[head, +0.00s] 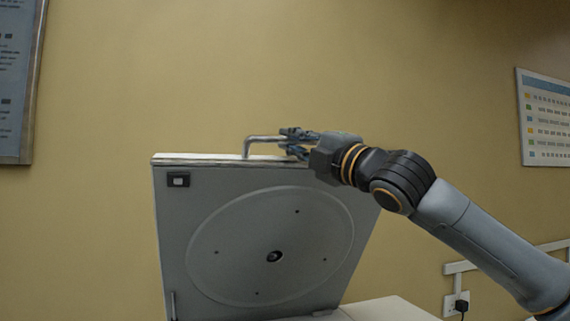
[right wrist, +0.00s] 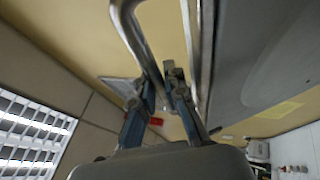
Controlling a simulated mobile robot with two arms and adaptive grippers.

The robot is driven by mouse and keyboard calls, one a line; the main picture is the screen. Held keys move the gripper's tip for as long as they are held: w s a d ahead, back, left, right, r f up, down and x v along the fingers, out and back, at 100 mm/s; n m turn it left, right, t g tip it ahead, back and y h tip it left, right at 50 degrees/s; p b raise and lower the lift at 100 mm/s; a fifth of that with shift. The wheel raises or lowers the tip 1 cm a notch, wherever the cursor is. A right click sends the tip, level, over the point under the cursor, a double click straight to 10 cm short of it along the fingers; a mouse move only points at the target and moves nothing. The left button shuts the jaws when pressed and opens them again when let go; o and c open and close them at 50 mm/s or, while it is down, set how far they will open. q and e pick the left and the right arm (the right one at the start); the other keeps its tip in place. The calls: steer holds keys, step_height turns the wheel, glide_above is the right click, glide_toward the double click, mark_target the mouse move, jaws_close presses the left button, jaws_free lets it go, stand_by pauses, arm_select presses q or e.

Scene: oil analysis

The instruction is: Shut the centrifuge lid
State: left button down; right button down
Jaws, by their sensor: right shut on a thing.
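The centrifuge lid (head: 185,235) stands raised and open in the head view, its grey inner face with a round disc towards me. A bent metal handle (head: 262,138) sits on its top edge. My right gripper (head: 290,140) is at the handle, shut on it, with the arm reaching in from the right. In the right wrist view, the handle (right wrist: 135,35) runs down between the fingers of the gripper (right wrist: 165,85), and the lid (right wrist: 240,60) is to the right. The centrifuge body below is mostly out of view. My left gripper is not in view.
A white surface (head: 390,309) shows at the lower right beside the lid. A wall socket with a black plug (head: 461,305) is behind my arm. A framed board (head: 15,80) and a chart (head: 547,118) hang on the wall. The space left of the lid is clear.

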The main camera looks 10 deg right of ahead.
steer(key=s+d+f+n+t+y+b, duration=0.1)
steer(key=s+d+f+b, duration=0.2)
steer(key=s+f+b, duration=1.1)
steer(key=shift+s+f+y+b, duration=0.4)
steer(key=shift+s+b, duration=0.6)
steer(key=shift+b, duration=0.2)
steer(key=c, duration=1.7)
jaws_free()
steer(key=shift+d, duration=0.1)
steer(key=shift+o, duration=0.2)
steer(key=shift+s, duration=0.1)
